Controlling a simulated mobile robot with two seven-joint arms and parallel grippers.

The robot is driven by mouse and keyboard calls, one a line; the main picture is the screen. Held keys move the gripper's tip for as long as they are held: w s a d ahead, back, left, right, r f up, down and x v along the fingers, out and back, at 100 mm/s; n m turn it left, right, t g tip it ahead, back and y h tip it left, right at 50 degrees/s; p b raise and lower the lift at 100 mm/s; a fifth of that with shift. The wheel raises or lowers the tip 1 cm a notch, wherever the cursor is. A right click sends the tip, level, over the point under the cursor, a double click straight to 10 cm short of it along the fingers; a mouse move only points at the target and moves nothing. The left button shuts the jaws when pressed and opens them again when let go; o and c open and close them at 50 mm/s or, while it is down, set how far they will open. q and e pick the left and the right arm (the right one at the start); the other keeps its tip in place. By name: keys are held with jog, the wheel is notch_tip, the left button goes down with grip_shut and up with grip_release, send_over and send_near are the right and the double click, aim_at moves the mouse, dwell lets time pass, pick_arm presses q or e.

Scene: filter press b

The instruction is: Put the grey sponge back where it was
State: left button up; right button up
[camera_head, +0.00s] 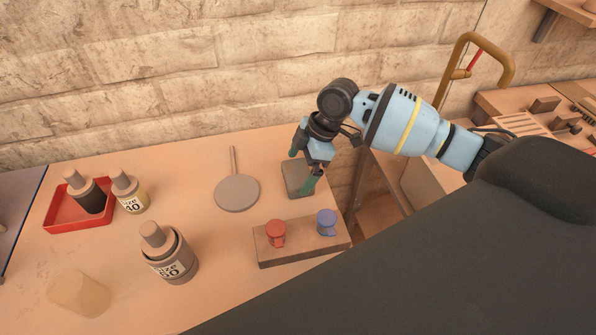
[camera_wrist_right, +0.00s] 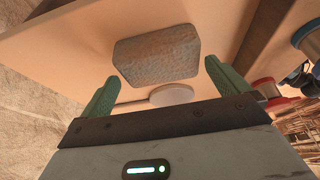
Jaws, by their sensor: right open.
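The grey sponge (camera_head: 296,176) is a rounded square block on the table at its back right, partly hidden by my right gripper. In the right wrist view the sponge (camera_wrist_right: 155,55) lies beyond the fingertips, between their lines. My right gripper (camera_head: 302,168) is open over the sponge, with its green fingers spread to either side. The wrist view shows the open fingers (camera_wrist_right: 160,85) with nothing held between them. I cannot tell whether they touch the sponge. My left gripper is not in view.
A grey round paddle (camera_head: 237,193) lies left of the sponge. A wooden block (camera_head: 290,254) with red and blue valves stands in front. The table's middle front is clear.

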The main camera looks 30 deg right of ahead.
jog(key=v, duration=1)
